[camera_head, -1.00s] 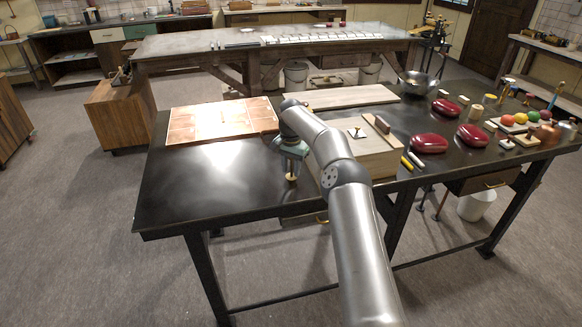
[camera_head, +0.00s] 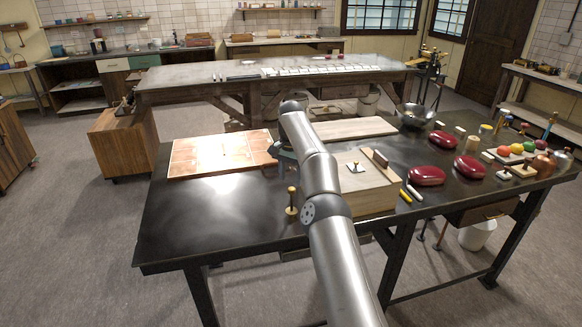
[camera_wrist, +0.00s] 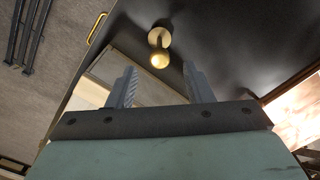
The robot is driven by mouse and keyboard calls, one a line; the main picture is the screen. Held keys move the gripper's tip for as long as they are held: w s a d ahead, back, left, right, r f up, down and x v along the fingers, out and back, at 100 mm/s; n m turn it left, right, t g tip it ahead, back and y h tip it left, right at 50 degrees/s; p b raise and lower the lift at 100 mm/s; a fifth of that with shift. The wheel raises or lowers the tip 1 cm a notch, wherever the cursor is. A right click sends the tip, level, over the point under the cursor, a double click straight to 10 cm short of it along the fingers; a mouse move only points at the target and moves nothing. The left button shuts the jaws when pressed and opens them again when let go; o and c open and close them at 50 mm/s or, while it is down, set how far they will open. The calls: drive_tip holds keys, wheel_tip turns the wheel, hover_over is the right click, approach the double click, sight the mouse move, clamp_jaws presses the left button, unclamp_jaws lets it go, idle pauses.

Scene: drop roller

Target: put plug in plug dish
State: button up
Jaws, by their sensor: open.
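A small brass-coloured plug (camera_head: 291,193) with a round knob stands upright near the front of the black table. A pale round base shows under it; I cannot tell whether this is the plug dish or the plug's own foot. In the wrist view the plug (camera_wrist: 160,60) lies just beyond my fingertips, centred between them and apart from both. My gripper (camera_wrist: 156,74) is open and empty. In the head view my gripper is mostly hidden behind my arm, with a green part showing behind the plug.
A wooden box (camera_head: 366,196) with a small knobbed plate on top stands right of the plug. A copper-coloured tiled board (camera_head: 222,153) lies at the back left. Red oval cases (camera_head: 427,176) and small items crowd the right. The table's front left is clear.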

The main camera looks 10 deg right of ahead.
drive_tip(key=shift+r, duration=0.65)
drive_tip(key=shift+a+r, duration=0.2)
drive_tip(key=shift+r, duration=0.1)
drive_tip(key=s+a+r+n, duration=0.4)
drive_tip(key=a+r, duration=0.2)
drive_tip(key=r, duration=0.2)
drive_tip(key=s+a+r+n+t+h, duration=0.1)
drive_tip(key=s+r, duration=0.1)
drive_tip(key=s, duration=0.4)
drive_tip(key=s+a+r+n+h, duration=0.1)
drive_tip(key=s+a+r+n, duration=0.15)
drive_tip(key=s, duration=0.25)
drive_tip(key=s+d+f, duration=0.2)
drive_tip(key=s, duration=1.1)
drive_tip(key=s+d+f+y, duration=0.1)
drive_tip(key=s+d+f, duration=0.1)
drive_tip(key=s, duration=1.2)
drive_tip(key=shift+d+f+n, duration=0.2)
drive_tip(key=shift+d+n, duration=0.25)
drive_tip(key=shift+d, duration=0.1)
drive_tip(key=shift+y, duration=0.5)
drive_tip(key=s+f, duration=0.1)
drive_tip(key=s, duration=0.1)
drive_tip(key=s+f, duration=0.2)
drive_tip(key=s, duration=0.1)
drive_tip(key=s+f, duration=0.2)
drive_tip(key=s, duration=0.1)
drive_tip(key=shift+s+d, duration=0.1)
drive_tip(key=shift+d, duration=0.1)
